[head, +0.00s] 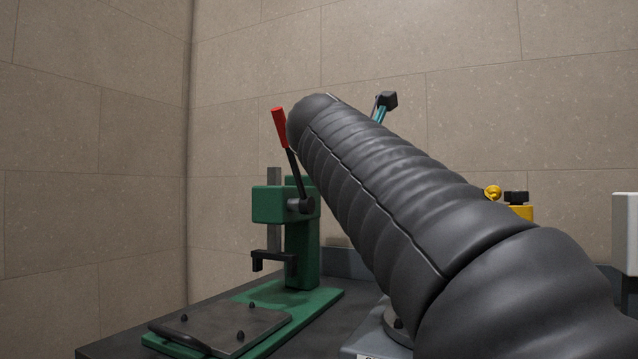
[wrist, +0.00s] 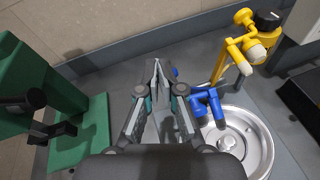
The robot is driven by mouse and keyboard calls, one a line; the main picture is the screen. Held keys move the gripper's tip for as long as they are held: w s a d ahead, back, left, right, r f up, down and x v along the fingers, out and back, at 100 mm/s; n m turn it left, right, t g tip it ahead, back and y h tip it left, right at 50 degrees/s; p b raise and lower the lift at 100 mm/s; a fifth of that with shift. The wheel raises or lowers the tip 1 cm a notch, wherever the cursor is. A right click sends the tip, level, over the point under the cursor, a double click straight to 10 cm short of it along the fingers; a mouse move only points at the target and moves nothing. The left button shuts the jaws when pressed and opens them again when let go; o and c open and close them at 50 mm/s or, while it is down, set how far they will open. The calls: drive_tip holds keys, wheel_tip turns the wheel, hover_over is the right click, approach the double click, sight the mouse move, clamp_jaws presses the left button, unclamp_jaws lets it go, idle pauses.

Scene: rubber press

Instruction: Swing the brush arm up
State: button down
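I cannot tell for sure which part is the brush arm. In the wrist view a yellow jointed arm (wrist: 227,55) with cream-coloured ends and a black knob stands at the right. A blue jointed piece (wrist: 208,104) is near the rim of a round steel pan (wrist: 262,150). My gripper (wrist: 157,65) is in the middle of the wrist view, its fingertips close together and nothing seen between them. It is left of the yellow arm and the blue piece.
A green press (head: 300,240) with a red-handled lever (head: 280,128) stands left on the dark bench; it also shows in the wrist view (wrist: 60,90). A pale box (head: 626,232) is at the far right. Walls stand behind the bench.

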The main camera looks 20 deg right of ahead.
drive_tip(key=w+d+r, duration=0.1)
drive_tip(key=w+d, duration=0.3)
drive_tip(key=d, duration=0.1)
drive_tip(key=shift+w, duration=0.3)
drive_tip(key=shift+r, duration=0.1)
idle(0.5)
drive_tip(key=v, duration=1.2)
drive_tip(key=shift+r, duration=0.3)
drive_tip(key=shift+w, duration=0.1)
